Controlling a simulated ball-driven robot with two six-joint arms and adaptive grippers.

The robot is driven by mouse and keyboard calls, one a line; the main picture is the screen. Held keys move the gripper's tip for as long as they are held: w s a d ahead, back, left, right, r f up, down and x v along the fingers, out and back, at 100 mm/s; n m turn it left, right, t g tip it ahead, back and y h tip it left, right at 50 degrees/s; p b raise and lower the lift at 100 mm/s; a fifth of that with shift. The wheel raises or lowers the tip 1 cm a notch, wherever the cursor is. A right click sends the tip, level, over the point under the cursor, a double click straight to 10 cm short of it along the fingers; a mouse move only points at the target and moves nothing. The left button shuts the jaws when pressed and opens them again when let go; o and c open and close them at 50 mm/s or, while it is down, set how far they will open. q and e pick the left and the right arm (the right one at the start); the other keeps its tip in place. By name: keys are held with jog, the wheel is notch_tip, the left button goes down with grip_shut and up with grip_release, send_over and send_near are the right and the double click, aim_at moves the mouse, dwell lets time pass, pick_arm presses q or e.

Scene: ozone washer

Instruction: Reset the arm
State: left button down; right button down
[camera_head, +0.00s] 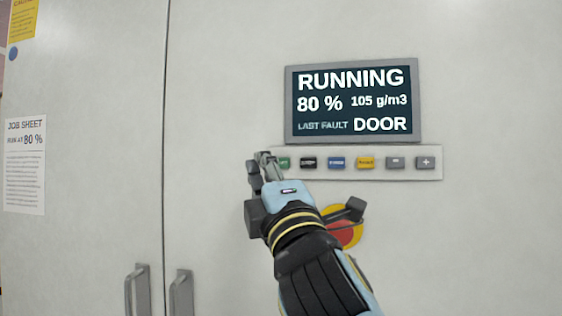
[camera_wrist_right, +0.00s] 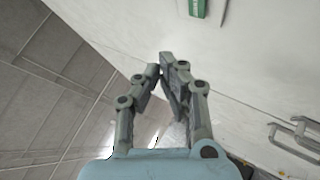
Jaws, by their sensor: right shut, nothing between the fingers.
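My right gripper (camera_head: 263,158) is shut and empty in front of the washer panel (camera_head: 480,210). Its fingertips overlap the left end of the button strip (camera_head: 433,150) in the head view, beside the green button (camera_head: 285,162). In the right wrist view the fingers (camera_wrist_right: 161,66) come together at the tips, and the green button (camera_wrist_right: 197,8) shows apart from them at the top. The display (camera_head: 352,101) reads RUNNING, 80 %, 105 g/m3, LAST FAULT DOOR. Black, blue, orange and grey buttons sit further right on the strip. My left gripper is not in view.
A red and yellow round control (camera_head: 346,235) is partly hidden behind my right arm. Two door handles (camera_head: 138,290) stick out at the lower left. A job sheet (camera_head: 24,165) reading "Run at 80 %" hangs on the left. The panel's right side is clear.

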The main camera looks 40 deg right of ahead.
dwell(0.6)
